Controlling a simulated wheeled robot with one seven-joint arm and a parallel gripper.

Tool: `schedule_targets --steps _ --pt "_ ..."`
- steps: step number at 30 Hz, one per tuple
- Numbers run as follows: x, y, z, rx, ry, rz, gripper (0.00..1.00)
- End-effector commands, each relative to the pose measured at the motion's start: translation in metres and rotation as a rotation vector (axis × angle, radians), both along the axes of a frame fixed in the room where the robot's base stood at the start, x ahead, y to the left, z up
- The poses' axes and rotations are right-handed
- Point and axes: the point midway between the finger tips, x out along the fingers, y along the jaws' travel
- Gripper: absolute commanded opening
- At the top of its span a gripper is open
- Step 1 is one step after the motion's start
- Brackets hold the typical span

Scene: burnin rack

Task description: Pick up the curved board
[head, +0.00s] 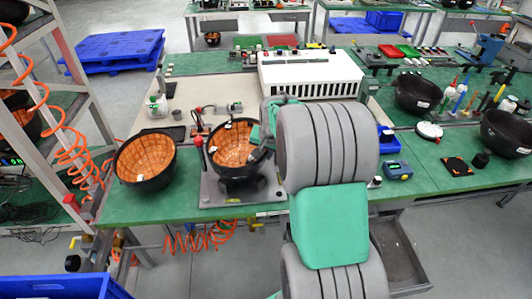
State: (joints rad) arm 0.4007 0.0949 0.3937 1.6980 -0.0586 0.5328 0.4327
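Two black bowl-shaped pieces with orange, grid-lined inner faces are the curved boards I can make out. The left curved board (145,162) rests on the green table near its front left corner. The other curved board (229,143) sits on a grey fixture (211,190) just right of it. My gripper (260,153) is at the right rim of the fixture's board, with my arm coming in from the right. My arm's thick grey links hide part of this area. The fingers are too small and covered to tell whether they are open or touching the rim.
A white vented box (310,74) stands behind my arm. Black bowls (418,92) stand on the right table among bottles and tools. A metal rack with orange coiled hoses (75,150) is close on the left. A blue crate (60,287) is at lower left.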

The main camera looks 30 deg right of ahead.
Motion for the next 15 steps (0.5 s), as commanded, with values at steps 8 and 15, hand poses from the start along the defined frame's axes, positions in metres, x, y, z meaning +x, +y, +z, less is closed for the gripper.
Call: schedule_targets --steps 8,15 --pt "-0.0002 0.0000 -0.0014 0.000 0.000 0.000 0.32" --pt "-0.0001 -0.0001 -0.0013 0.001 0.001 0.000 0.36"
